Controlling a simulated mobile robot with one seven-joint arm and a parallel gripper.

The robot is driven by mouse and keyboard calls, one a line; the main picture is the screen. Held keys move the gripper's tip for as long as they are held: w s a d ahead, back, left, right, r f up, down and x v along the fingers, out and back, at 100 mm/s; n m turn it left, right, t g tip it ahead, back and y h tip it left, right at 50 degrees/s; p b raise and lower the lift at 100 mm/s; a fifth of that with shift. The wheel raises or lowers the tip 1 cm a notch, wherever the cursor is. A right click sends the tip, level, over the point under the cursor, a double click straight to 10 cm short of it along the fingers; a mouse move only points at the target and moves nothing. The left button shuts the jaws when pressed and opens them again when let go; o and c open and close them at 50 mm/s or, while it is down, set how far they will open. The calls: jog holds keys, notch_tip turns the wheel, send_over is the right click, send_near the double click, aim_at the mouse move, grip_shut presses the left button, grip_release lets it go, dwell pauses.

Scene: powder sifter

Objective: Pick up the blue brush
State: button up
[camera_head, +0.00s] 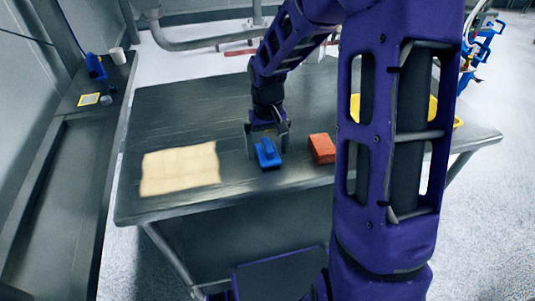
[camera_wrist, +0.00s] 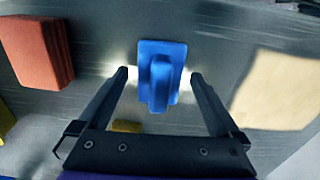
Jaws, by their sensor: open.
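The blue brush (camera_head: 267,153) lies on the metal table near its front edge, between a tan cloth and a red-orange block. In the wrist view the blue brush (camera_wrist: 160,75) shows a flat rectangular base with a raised handle along its middle. My gripper (camera_head: 268,138) is right over the brush, at its far side in the head view. In the wrist view my gripper (camera_wrist: 160,76) is open, with one finger on each side of the brush. Gaps show between the fingers and the brush. The exact height above the table cannot be told.
A red-orange block (camera_head: 321,148) lies just right of the brush. A tan cloth (camera_head: 180,168) lies flat to the left. A yellow object (camera_head: 457,122) is partly hidden behind my arm. Bare table (camera_head: 190,110) shows behind the cloth. A side counter (camera_head: 90,90) with small items stands left.

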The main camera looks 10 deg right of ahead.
aim_at(267, 143)
jog(key=c, duration=1.5)
notch_tip(267, 143, up, 10)
jog(key=shift+r+p, duration=0.1)
jog(key=shift+p, duration=0.5)
jog(key=o, duration=0.9)
jog(key=c, duration=0.6)
